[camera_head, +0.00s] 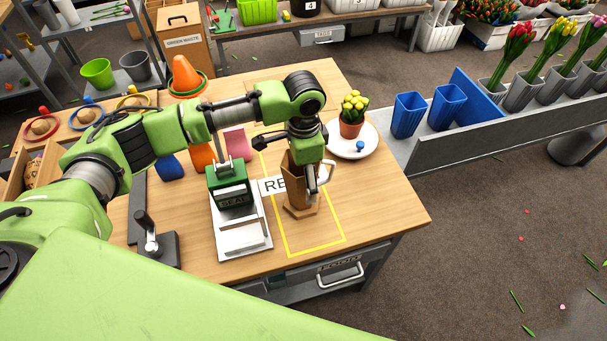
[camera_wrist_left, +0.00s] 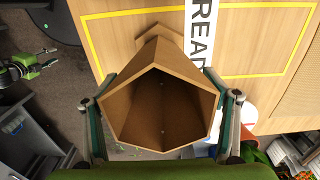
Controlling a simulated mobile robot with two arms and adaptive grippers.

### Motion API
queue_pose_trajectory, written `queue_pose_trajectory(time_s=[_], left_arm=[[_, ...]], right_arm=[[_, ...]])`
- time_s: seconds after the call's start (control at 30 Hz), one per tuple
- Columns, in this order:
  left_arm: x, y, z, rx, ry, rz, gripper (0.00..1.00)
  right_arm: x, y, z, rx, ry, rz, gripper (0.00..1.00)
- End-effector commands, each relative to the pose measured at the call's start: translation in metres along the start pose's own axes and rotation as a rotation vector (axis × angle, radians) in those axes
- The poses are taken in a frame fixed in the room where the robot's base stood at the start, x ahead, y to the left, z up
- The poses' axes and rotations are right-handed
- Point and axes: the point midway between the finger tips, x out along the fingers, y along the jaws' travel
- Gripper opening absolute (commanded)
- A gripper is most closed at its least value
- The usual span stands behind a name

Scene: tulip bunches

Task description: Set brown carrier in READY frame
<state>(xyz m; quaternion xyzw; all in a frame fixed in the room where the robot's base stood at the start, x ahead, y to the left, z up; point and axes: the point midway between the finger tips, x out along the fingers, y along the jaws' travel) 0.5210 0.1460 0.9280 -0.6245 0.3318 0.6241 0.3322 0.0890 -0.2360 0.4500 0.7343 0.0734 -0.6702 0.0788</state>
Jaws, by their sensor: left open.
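The brown carrier (camera_head: 294,188) is a six-sided hollow wooden holder on a wider foot. It stands upright on the table inside the yellow-outlined READY frame (camera_head: 291,255). In the left wrist view the carrier (camera_wrist_left: 160,105) opens toward the camera and looks empty, with the yellow frame line (camera_wrist_left: 130,12) beyond it. My left gripper (camera_head: 316,178) is at the carrier's upper part and open. Its fingers lie on either side of the rim; I cannot tell if they touch it. What looks like my right gripper (camera_wrist_left: 46,58) is small at the left of the wrist view.
A green stamp stand (camera_head: 230,190) is close left of the frame. A white plate (camera_head: 352,146) with a potted yellow plant (camera_head: 352,118) lies behind right. A lever device (camera_head: 152,245) stands at the front left. Blue buckets (camera_head: 409,115) are beyond the right edge.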

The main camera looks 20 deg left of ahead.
Motion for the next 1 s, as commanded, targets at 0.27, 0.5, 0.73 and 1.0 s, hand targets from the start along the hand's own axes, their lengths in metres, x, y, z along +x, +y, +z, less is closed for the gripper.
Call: queue_pose_trajectory(time_s=[0.27, 0.5, 0.73, 1.0], left_arm=[[-0.034, -0.001, -0.001, 0.0, 0.005, -0.004, 0.79], [-0.086, -0.001, -0.001, -0.001, 0.004, -0.003, 0.79], [-0.117, 0.0, -0.001, 0.0, 0.002, -0.001, 0.79], [-0.123, 0.0, 0.0, 0.0, 0.0, 0.0, 0.79]], right_arm=[[0.01, -0.001, 0.001, 0.0, 0.0, -0.001, 0.33], [0.021, -0.003, 0.001, 0.001, 0.001, -0.003, 0.33], [0.025, -0.003, 0.002, 0.001, 0.001, -0.003, 0.33], [0.025, -0.003, 0.002, 0.001, 0.001, -0.003, 0.33]])
